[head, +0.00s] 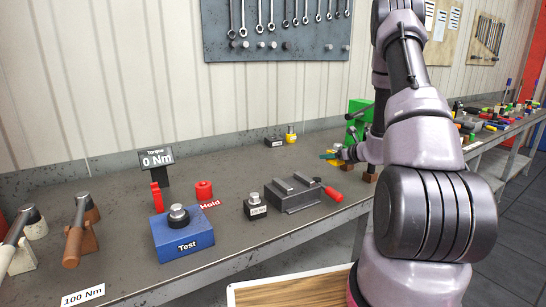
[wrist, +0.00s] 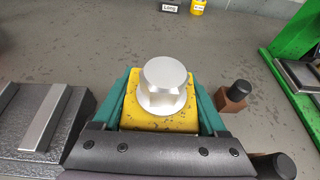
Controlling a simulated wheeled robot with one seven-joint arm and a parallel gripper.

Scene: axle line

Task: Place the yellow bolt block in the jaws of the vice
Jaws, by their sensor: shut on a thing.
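The yellow bolt block (wrist: 160,121), with a silver bolt head (wrist: 165,80) on top, is upright between the teal fingers of my gripper (wrist: 162,105). My gripper is shut on it; in the head view my gripper (head: 333,154) is over the bench, behind and right of the vice. Whether the block touches the bench is hard to tell. The grey vice (head: 291,196) has two raised jaws, a visible gap between them and a red handle (head: 333,194). Part of the vice (wrist: 30,125) shows at the left of the wrist view, apart from the block.
A black bolt block (head: 256,209) stands just left of the vice. A brown block with a black knob (wrist: 235,97) is close right of my gripper, with a green frame (wrist: 300,45) beyond. A black "Long" block (head: 275,141) and a small yellow item (head: 291,137) stand behind.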

